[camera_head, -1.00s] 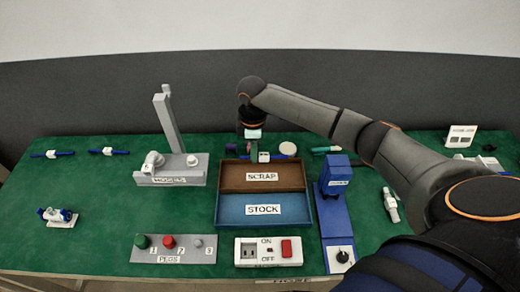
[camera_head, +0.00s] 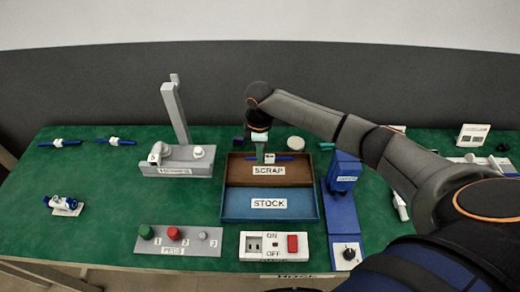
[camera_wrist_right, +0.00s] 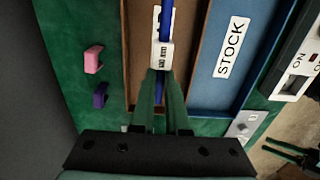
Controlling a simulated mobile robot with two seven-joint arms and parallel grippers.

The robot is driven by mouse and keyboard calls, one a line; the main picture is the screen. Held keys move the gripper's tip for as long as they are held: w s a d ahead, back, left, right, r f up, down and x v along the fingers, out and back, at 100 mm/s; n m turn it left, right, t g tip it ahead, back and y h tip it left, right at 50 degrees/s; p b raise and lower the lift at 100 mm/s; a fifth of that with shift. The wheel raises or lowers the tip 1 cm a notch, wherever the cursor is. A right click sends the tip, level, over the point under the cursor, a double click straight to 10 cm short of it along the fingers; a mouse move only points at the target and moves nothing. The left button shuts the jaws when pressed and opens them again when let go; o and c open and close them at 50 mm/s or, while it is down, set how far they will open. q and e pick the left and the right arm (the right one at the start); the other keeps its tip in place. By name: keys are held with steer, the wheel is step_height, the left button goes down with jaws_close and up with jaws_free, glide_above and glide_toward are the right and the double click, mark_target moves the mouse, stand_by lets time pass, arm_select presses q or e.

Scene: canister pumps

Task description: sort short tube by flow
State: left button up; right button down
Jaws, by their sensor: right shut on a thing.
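My right gripper (camera_head: 265,153) reaches in over the back of the two-part tray and is shut on a short blue tube with a white labelled middle (camera_head: 284,158). In the right wrist view its two green fingers (camera_wrist_right: 160,72) close around the white part (camera_wrist_right: 162,54). The tube lies crosswise over the brown SCRAP compartment (camera_head: 238,174); whether it touches the floor I cannot tell. The blue STOCK compartment (camera_head: 236,206) in front is empty. Two more blue tubes with white middles lie at the back left (camera_head: 60,142) and beside it (camera_head: 116,140). My left gripper is not in view.
A grey stand (camera_head: 182,165) with a tall post is left of the tray. A blue device (camera_head: 343,180) stands to the right. A peg plate (camera_head: 180,241) and an ON/OFF box (camera_head: 283,246) sit in front. The green mat at left is mostly free.

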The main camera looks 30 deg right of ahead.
mark_target(260, 171)
steer(key=shift+f+b, duration=0.6)
steer(key=shift+f, duration=1.7)
steer(key=c, duration=0.8)
jaws_free()
steer(key=shift+c, duration=0.2)
steer(key=shift+r, duration=0.1)
step_height(260, 171, up, 12)
steer(key=shift+r, duration=0.15)
steer(key=shift+a, duration=0.1)
